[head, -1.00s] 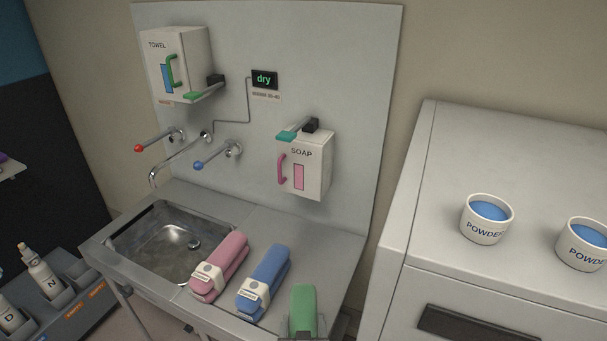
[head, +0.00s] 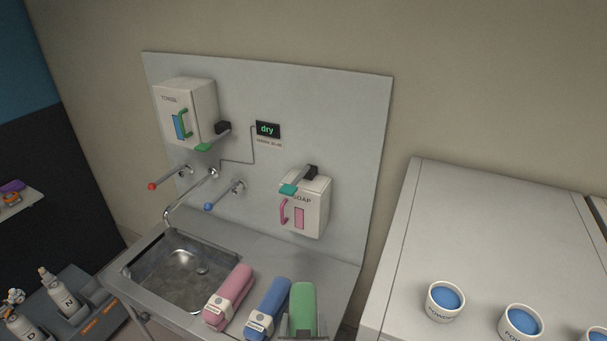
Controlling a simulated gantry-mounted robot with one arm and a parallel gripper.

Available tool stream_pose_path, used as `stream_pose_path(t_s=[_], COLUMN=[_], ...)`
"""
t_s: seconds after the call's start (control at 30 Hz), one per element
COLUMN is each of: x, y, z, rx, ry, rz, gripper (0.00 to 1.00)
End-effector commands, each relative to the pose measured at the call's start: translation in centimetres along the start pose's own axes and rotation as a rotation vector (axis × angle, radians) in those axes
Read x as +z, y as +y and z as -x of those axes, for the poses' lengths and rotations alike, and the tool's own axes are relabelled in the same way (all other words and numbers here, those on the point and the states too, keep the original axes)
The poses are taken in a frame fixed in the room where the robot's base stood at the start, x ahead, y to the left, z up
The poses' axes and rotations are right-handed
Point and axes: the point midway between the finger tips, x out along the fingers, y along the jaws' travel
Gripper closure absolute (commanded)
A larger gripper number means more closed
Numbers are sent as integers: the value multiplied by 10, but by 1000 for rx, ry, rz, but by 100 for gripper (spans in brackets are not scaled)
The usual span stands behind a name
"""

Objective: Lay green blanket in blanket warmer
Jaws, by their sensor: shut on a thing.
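The rolled green blanket (head: 303,306) is at the bottom middle of the head view, at the right of the row of rolls by the sink. My gripper (head: 303,337) shows only in part at the bottom edge, shut on the green blanket. The blanket's lower end is cut off by the frame. I cannot tell whether it touches the counter. No thing in view is marked as a blanket warmer; a large pale cabinet (head: 470,240) stands at the right, its front mostly out of frame.
A blue roll (head: 268,305) and a pink roll (head: 230,294) lie on the counter left of the green blanket. A sink (head: 180,275) is further left, with taps, a towel box (head: 185,112) and a soap box (head: 304,206) above. Powder tubs (head: 444,302) stand on the cabinet.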

Motion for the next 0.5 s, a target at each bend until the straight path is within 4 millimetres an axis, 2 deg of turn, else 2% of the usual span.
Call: stream_pose_path(t_s=[0.33,0.5], x=[52,69], y=[-1,0], z=[43,64], rx=[-4,-1], ry=[-3,-2], rz=[3,0], gripper=[100,100])
